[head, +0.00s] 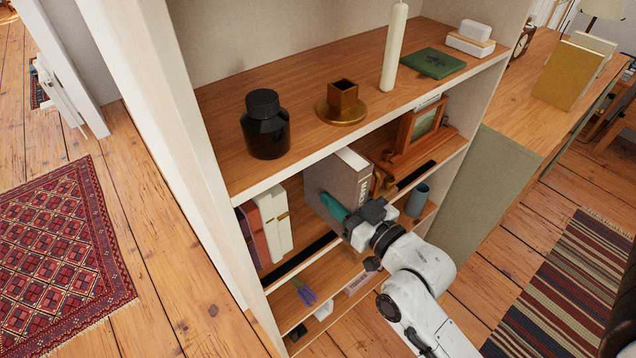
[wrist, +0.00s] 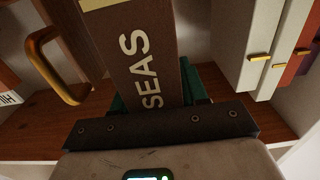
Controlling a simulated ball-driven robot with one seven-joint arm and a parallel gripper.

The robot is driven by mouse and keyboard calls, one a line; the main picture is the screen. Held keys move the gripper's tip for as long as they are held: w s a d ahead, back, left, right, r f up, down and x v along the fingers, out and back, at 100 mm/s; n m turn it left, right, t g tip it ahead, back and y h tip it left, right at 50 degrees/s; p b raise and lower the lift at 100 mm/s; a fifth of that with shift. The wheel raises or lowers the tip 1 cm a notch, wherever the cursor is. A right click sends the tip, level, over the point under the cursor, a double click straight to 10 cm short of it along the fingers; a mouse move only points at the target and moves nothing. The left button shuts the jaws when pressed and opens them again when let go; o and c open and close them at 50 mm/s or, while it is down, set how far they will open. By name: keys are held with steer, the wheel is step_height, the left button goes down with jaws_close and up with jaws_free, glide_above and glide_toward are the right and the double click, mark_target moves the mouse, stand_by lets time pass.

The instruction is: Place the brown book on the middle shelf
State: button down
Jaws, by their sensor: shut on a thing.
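The brown book (head: 341,181) stands upright in the compartment below the shelf that bears the candle. Its spine, with the letters "SEAS", faces me in the wrist view (wrist: 150,70). My gripper (head: 347,212) reaches in from the front and is shut on the lower part of the book, with a teal finger on each side of it. The middle shelf (head: 300,232) is the board under the book. I cannot tell whether the book's bottom touches it, as my gripper hides that part.
White books (head: 274,220) stand left of the brown book, with a gap between. A brass object (head: 381,182) and a wooden frame (head: 420,125) are close on its right. A teal cup (head: 417,199) stands farther right. The board above (head: 310,120) bears a black jar (head: 265,125).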

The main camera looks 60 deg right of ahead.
mark_target(318, 188)
steer(key=x, duration=0.6)
steer(key=shift+w+r, duration=0.1)
steer(key=shift+w, duration=0.3)
steer(key=f, duration=0.2)
steer(key=shift+w+d+f, duration=0.15)
steer(key=shift+w+f, duration=0.2)
steer(key=shift+f, duration=0.45)
steer(key=shift+f, duration=0.2)
steer(key=c, duration=0.6)
jaws_free()
